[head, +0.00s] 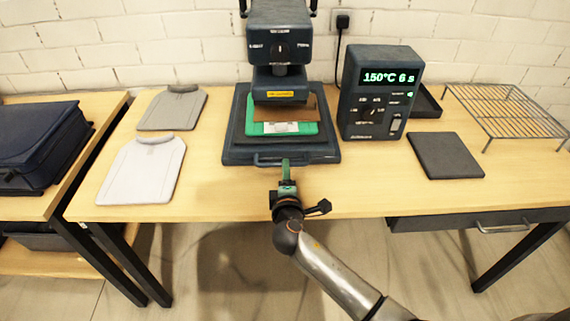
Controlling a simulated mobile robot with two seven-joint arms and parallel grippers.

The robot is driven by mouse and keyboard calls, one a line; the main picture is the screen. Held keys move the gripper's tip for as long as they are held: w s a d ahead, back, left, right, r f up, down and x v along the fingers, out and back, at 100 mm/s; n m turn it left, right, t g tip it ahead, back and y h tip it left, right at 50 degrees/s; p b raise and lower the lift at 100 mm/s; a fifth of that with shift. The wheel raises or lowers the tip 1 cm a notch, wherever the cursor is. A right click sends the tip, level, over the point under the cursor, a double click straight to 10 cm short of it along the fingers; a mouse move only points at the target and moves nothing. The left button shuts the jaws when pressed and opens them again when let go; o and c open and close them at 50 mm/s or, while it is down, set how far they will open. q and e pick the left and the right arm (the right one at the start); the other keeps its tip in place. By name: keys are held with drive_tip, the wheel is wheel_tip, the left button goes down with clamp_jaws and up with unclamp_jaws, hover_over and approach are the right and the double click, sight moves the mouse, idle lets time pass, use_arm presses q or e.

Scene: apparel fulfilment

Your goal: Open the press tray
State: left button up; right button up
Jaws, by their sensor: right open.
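The heat press (281,35) stands at the back middle of the table. Its dark press tray (235,150) lies at the base, with a grey bar handle (283,160) on the front edge. A green item (254,128) with a white patch and a brown sheet lie on the tray under the press head. My right gripper (286,165) is at the handle, its fingers pointing toward the tray. It is open; I cannot tell whether the fingers touch the handle or straddle it. My left gripper is not in view.
A control box (378,92) reading 150°C 6 s stands right of the press. A dark pad (445,156) and a wire rack (510,112) are further right. Two grey shirt-shaped boards (142,172) lie left. A dark bag (40,145) sits on the left table. The table's front strip is clear.

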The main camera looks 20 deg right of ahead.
drive_tip(key=shift+x, duration=2.45)
drive_tip(key=shift+c, duration=0.2)
clamp_jaws()
